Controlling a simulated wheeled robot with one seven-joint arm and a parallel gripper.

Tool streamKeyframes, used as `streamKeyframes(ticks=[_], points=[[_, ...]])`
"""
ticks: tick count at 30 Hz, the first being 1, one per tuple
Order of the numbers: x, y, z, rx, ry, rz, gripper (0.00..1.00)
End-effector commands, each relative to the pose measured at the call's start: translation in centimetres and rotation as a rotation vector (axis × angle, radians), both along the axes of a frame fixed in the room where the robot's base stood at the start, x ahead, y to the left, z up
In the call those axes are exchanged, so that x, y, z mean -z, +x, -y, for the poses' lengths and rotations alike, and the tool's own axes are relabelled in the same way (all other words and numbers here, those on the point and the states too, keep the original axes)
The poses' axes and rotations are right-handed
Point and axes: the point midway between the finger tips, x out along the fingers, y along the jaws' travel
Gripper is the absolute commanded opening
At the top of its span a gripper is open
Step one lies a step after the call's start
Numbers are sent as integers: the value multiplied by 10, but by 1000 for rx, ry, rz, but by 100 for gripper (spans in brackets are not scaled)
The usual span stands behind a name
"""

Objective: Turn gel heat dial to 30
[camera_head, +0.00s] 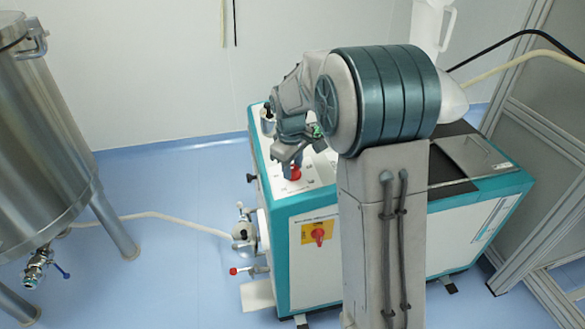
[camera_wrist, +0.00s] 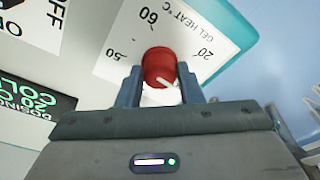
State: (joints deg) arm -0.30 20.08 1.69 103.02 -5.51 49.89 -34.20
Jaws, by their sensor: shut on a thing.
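The gel heat dial is a red knob (camera_wrist: 158,66) with a white pointer line on its face. The other marks are hidden behind my gripper or the knob. I cannot tell exactly which number the pointer line faces. My gripper (camera_wrist: 159,72) is shut on the knob, with one finger on each side. In the head view my gripper (camera_head: 290,163) reaches down to the red knob (camera_head: 295,174) on top of the machine.
The teal and white machine (camera_head: 315,270) has a red switch on a yellow plate (camera_head: 317,235) on its front. Dark displays and ON/OFF lettering are left of the dial in the wrist view. A steel tank (camera_head: 40,140) stands at left, with a hose (camera_head: 150,215) on the floor.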

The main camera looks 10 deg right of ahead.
Motion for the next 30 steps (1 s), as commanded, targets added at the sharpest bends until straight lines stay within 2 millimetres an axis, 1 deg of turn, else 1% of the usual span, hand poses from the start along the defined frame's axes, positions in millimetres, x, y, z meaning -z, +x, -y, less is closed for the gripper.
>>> streamKeyframes(ticks=[6, 12, 20, 30], points=[[1, 0, -1, 144, 0, 24, 11], [0, -1, -1, 230, 0, 38, 11], [0, -1, -1, 277, 0, 44, 11], [0, -1, -1, 281, -1, 45, 11]])
